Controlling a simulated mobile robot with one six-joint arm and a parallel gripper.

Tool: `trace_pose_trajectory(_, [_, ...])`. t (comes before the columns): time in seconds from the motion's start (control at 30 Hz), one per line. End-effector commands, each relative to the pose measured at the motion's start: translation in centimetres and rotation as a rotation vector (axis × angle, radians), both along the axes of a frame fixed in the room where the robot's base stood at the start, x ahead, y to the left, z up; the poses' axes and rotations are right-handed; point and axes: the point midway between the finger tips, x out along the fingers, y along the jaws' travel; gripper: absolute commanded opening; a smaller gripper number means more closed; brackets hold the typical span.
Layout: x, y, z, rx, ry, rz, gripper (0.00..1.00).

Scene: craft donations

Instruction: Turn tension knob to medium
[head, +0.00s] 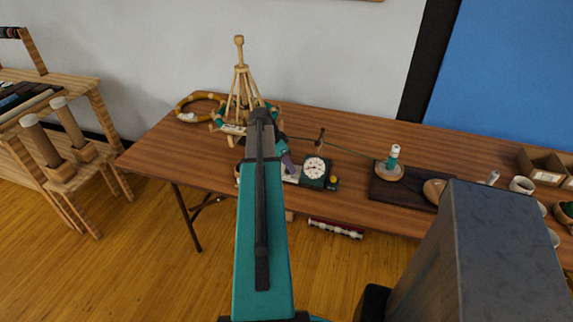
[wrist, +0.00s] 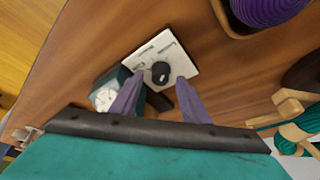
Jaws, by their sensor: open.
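The tension knob (wrist: 160,72) is a small black round knob on a white plate (wrist: 153,48) with dark lettering too small to read for certain. In the wrist view it lies just beyond and between the fingertips of my gripper (wrist: 158,88). The two purple fingers are apart, with nothing between them that I can make out. In the head view my gripper (head: 287,160) is over the table beside the white plate (head: 291,174), and my arm hides the knob. The knob's pointer setting cannot be read.
A teal box with a white dial (head: 315,168) stands right of the plate. A wooden yarn swift (head: 240,85) stands behind my arm. A dark mat (head: 390,193) with a teal spool (head: 393,155) lies to the right. A purple yarn ball (wrist: 268,10) sits in a bowl.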

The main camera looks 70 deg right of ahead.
Motion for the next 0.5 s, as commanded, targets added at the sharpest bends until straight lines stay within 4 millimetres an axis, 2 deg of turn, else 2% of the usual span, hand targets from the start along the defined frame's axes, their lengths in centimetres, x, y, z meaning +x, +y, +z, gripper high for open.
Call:
trace_pose_trajectory(0.43, [-0.14, -0.16, -0.58, 0.0, 0.0, 0.0, 0.42])
trace_pose_trajectory(0.5, [-0.14, -0.15, -0.58, 0.0, 0.0, 0.0, 0.3])
